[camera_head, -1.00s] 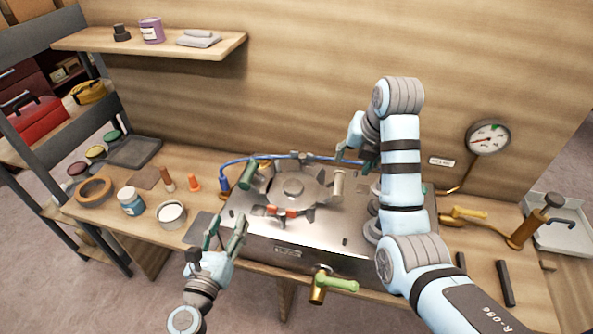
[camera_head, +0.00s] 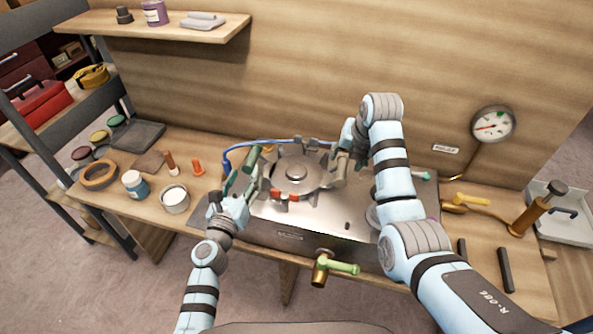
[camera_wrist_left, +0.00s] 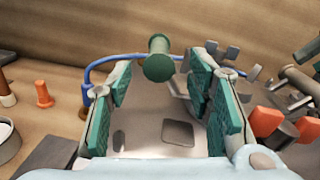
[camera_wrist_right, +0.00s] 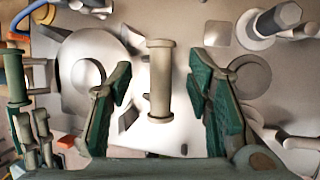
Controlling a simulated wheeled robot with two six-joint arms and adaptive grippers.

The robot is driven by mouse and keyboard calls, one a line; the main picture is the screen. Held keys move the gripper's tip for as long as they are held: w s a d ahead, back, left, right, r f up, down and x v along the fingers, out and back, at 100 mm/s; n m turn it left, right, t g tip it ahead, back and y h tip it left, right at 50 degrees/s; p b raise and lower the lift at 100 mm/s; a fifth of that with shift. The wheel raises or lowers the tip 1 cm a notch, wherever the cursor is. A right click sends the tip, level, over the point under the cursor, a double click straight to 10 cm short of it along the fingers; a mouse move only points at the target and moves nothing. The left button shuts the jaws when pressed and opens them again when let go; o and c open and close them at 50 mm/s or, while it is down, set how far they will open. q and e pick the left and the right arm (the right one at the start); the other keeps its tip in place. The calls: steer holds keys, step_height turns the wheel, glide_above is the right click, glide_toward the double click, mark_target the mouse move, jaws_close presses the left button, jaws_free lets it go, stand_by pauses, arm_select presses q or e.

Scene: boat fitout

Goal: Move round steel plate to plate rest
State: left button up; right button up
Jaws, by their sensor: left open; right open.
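The round steel plate (camera_head: 297,174) lies on the steel bench-top unit (camera_head: 310,228), with a raised hub and clamps around its rim. A green handle (camera_head: 251,159) stands at its left side and a pale metal handle (camera_head: 342,167) at its right. My left gripper (camera_head: 246,182) is open at the green handle, which shows between and beyond its fingers in the left wrist view (camera_wrist_left: 158,66). My right gripper (camera_head: 345,152) is open at the pale handle, which shows upright between its fingers in the right wrist view (camera_wrist_right: 160,80). I cannot tell which thing is the plate rest.
A blue hose (camera_head: 238,150) runs behind the unit. A dark tray (camera_head: 137,134), a tape roll (camera_head: 98,175), a blue jar (camera_head: 134,184) and a white tin (camera_head: 175,198) stand left. A brass valve with a green handle (camera_head: 340,267) juts from the front. A gauge (camera_head: 492,125) is on the right wall.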

mark_target(344, 161)
arm_select(q)
steer(key=x, duration=0.5)
steer(key=shift+w+f, duration=0.1)
steer(key=shift+w, duration=0.1)
arm_select(e)
steer(key=x, duration=0.5)
steer(key=shift+w+f, duration=0.15)
steer(key=shift+f, duration=0.05)
arm_select(q)
steer(key=shift+s, duration=0.1)
jaws_close()
arm_select(e)
jaws_close()
steer(key=shift+r, duration=0.1)
